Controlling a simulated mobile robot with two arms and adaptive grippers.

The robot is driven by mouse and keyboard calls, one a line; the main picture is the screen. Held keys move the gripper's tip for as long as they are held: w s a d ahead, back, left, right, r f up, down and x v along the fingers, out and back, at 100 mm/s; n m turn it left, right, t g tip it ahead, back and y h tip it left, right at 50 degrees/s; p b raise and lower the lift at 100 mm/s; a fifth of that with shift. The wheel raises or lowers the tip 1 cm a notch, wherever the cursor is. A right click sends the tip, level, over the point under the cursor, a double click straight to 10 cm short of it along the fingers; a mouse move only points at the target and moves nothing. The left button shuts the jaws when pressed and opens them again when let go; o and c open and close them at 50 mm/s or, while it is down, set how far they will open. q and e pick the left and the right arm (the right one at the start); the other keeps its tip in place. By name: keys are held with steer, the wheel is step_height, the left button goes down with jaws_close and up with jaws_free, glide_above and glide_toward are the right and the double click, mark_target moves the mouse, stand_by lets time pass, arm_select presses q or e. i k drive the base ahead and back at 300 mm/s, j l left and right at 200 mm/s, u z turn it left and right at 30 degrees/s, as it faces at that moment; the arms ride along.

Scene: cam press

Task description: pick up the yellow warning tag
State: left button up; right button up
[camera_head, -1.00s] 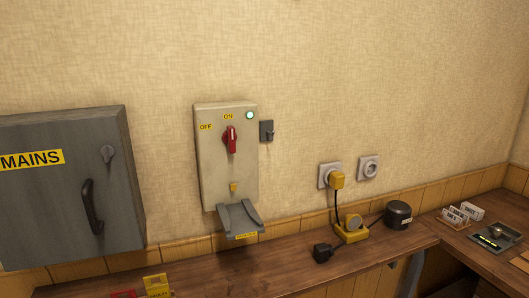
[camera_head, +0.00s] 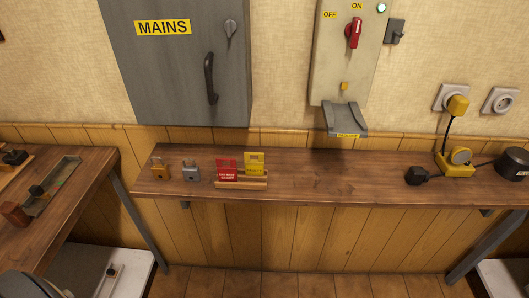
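The yellow warning tag (camera_head: 254,163) stands upright in a small wooden rack (camera_head: 242,182) on the wooden shelf below the grey mains cabinet. A red tag (camera_head: 227,171) stands in the same rack, just to its left. The lower part of the yellow tag is hidden by the rack. Neither of my grippers is in view.
A brass padlock (camera_head: 160,170) and a grey padlock (camera_head: 190,171) stand left of the rack. The shelf (camera_head: 350,180) is clear to the rack's right, up to a black plug (camera_head: 417,175) and yellow socket block (camera_head: 457,164). A bench (camera_head: 75,200) stands at left.

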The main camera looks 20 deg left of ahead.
mark_target(252, 167)
steer(key=l+u, duration=0.15)
steer(key=u, duration=0.2)
steer(key=i+l+u, duration=0.1)
steer(key=u, duration=0.2)
steer(key=l+u, duration=0.35)
steer(key=i+j, duration=0.05)
steer(key=j, duration=0.05)
